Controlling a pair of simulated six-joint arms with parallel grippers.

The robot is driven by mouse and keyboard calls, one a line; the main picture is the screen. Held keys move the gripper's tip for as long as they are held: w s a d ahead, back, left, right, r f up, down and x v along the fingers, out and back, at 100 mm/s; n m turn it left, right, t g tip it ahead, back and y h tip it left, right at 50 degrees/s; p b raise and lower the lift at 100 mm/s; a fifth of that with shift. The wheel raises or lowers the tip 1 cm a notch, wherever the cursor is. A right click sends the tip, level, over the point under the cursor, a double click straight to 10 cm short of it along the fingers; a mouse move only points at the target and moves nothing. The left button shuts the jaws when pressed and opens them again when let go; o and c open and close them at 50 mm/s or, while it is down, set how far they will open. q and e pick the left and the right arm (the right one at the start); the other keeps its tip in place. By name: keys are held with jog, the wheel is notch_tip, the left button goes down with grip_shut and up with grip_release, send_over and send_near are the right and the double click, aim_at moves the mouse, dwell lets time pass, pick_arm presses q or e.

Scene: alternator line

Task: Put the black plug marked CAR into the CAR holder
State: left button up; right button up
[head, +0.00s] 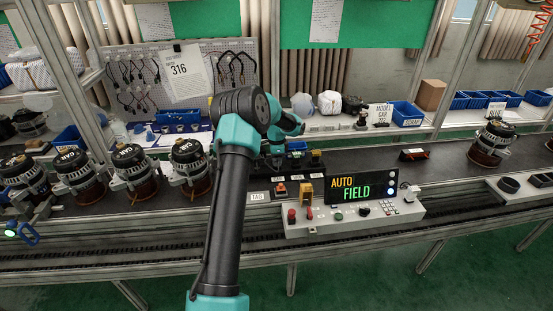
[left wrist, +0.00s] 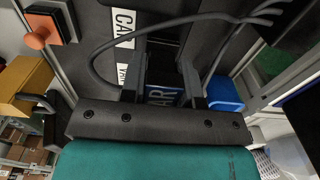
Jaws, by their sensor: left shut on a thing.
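My left gripper (head: 277,160) is over the dark holder panel, left of the display; its fingers are small and partly hidden in the head view. In the left wrist view the left gripper (left wrist: 165,82) is shut on a black plug (left wrist: 163,94) whose white-on-dark CAR label shows between the fingers. A white CAR label (left wrist: 122,22) lies on the dark surface beyond, and a second, partly covered label (left wrist: 122,72) is beside the left finger. I cannot tell whether the plug touches a holder. My right gripper is not in view.
An orange button (head: 282,189) and a control box (head: 350,215) with an AUTO FIELD display (head: 361,189) are in front and to the right. Several alternators (head: 128,165) line the left side. A grey cable (left wrist: 95,62) loops past the fingers.

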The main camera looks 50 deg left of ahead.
pick_arm(q)
jog(key=o, duration=1)
jog(key=shift+f, duration=0.1)
notch_tip(320, 180, up, 17)
jog(key=shift+r, duration=0.2)
dwell(0.7)
